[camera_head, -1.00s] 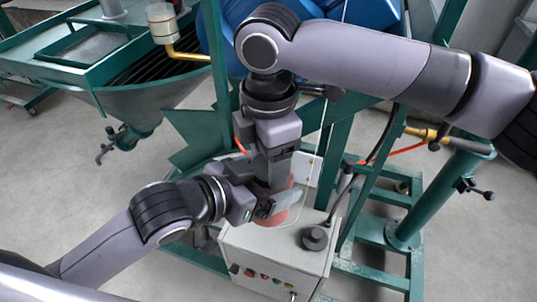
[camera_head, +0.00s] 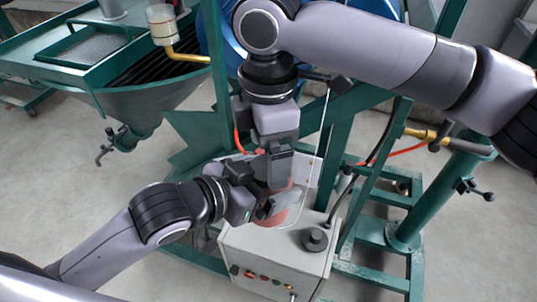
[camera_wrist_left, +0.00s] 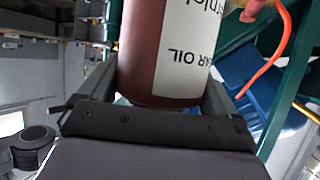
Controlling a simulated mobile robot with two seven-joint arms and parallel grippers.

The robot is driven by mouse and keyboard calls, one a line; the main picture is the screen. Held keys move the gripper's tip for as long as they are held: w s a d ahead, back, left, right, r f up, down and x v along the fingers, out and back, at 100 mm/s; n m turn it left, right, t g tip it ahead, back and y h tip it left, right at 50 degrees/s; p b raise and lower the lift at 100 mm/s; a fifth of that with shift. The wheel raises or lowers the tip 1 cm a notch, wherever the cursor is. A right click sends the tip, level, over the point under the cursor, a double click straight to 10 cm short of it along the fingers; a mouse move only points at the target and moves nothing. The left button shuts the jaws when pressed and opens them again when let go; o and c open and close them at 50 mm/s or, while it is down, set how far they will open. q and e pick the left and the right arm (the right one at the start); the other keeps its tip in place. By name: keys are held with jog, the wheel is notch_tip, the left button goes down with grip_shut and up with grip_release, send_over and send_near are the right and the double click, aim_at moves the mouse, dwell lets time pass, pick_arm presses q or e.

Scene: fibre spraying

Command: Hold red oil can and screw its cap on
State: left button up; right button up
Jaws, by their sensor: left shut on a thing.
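The red oil can (camera_head: 281,213) stands on the grey-white control box, partly hidden by both grippers. It fills the upper middle of the left wrist view (camera_wrist_left: 145,45), with a white label reading "OIL" upside down. My left gripper (camera_head: 262,203) is shut around the can's body from the left, with a finger on each side in the left wrist view (camera_wrist_left: 160,88). My right gripper (camera_head: 275,172) points down directly over the can's top. Its fingers hide the top there, so I cannot make out the cap or whether they grip it.
The control box (camera_head: 275,250) has several buttons on its front and a dark round knob (camera_head: 315,239) on top, right of the can. Green frame posts (camera_head: 335,150) rise close behind. A green hopper machine (camera_head: 140,105) stands at the left.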

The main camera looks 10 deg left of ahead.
pick_arm(q)
jog(key=shift+s, duration=0.1)
pick_arm(e)
notch_tip(320, 180, up, 10)
pick_arm(q)
jog(key=shift+d, duration=0.1)
pick_arm(e)
jog(key=shift+f, duration=0.2)
dwell(0.4)
